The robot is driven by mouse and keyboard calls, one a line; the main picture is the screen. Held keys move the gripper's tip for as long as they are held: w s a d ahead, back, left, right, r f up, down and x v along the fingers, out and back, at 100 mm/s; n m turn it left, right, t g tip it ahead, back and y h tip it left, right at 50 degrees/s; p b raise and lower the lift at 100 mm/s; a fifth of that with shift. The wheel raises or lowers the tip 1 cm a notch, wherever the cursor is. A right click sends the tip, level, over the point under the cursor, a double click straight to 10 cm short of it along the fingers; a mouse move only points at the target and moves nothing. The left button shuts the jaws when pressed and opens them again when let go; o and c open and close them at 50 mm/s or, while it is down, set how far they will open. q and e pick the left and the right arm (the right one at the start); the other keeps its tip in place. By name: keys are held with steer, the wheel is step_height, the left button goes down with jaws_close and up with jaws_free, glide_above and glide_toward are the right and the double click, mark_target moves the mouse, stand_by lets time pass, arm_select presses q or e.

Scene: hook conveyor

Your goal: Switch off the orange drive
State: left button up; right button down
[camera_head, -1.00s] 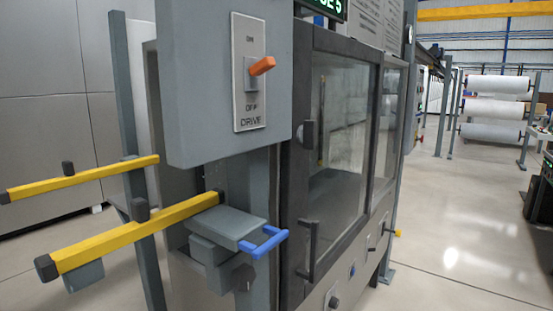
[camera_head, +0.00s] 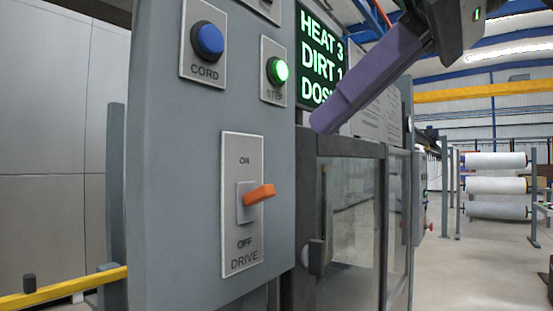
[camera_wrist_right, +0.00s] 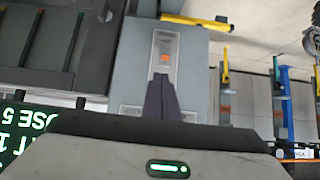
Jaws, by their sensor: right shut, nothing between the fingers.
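The orange drive lever (camera_head: 260,194) sticks out of a pale plate (camera_head: 240,225) marked ON above and OFF below. The lever's tip slants slightly upward, to the ON side. My right gripper (camera_head: 322,122) has long purple fingers, shut and empty. In the head view it reaches in from the upper right, above and right of the lever and apart from it. In the right wrist view the shut fingers (camera_wrist_right: 160,82) point toward the orange lever (camera_wrist_right: 165,58), whose plate looks upside down there. My left gripper is out of view.
The grey panel (camera_head: 160,190) also carries a blue CORD button (camera_head: 208,40) and a lit green STEP button (camera_head: 277,71). A green text display (camera_head: 320,60) is beside it, partly behind my right arm. A glass-doored cabinet (camera_head: 350,220) stands right of the panel.

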mark_target(259, 195)
steer(key=shift+s+d+r, duration=0.1)
steer(key=shift+s+r, duration=0.5)
steer(key=shift+r, duration=0.05)
steer(key=x, duration=1)
steer(key=shift+f, duration=0.1)
